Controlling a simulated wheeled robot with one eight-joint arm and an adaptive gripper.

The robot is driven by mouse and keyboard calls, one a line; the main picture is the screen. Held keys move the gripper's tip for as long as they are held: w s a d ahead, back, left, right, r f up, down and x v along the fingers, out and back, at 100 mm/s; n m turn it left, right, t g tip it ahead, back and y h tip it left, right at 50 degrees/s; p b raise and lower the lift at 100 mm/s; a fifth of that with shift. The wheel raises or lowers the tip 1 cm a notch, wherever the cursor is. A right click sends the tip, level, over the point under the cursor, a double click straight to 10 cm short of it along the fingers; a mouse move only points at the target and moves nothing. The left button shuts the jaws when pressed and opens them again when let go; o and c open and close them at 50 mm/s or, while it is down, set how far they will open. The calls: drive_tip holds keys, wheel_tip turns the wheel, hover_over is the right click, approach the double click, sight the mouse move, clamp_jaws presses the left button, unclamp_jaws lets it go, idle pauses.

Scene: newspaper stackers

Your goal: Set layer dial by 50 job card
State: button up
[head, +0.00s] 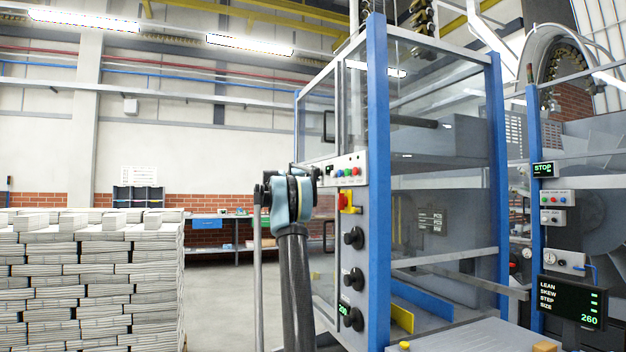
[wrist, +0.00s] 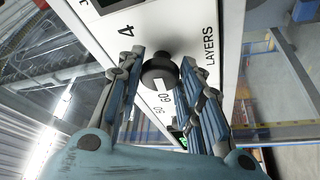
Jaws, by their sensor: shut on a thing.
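In the wrist view, the black layer dial (wrist: 160,76) sits on a white panel (wrist: 120,45) marked LAYERS. The dial has a white mark on its face, and the printed numbers 4, 60 and 50 show around it. My gripper (wrist: 163,82) is shut on the dial, with one finger on each side. In the head view, the end of my arm hides part of the machine's front panel, and its fingertips are not clear. A dark notice (head: 432,220) with lettering that includes PCS shows on the machine; I cannot tell if it is the job card.
Several black knobs (head: 353,238) and a green display (head: 344,309) line the panel beside a blue post (head: 377,180). A display at right (head: 572,301) reads 260. Stacked newspapers (head: 80,285) stand at left. Open floor (head: 225,290) lies between.

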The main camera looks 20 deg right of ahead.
drive_tip(key=m+g+h, duration=0.1)
drive_tip(key=m, duration=0.2)
drive_tip(key=m+g+h, duration=0.1)
drive_tip(key=m, duration=0.2)
drive_tip(key=shift+w+f+m, duration=0.2)
drive_tip(key=shift+m, duration=0.2)
drive_tip(key=o, duration=1.1)
drive_tip(key=shift+c, duration=0.2)
drive_tip(key=v, duration=1.2)
drive_tip(key=shift+f, duration=0.35)
drive_tip(key=shift+w, duration=0.15)
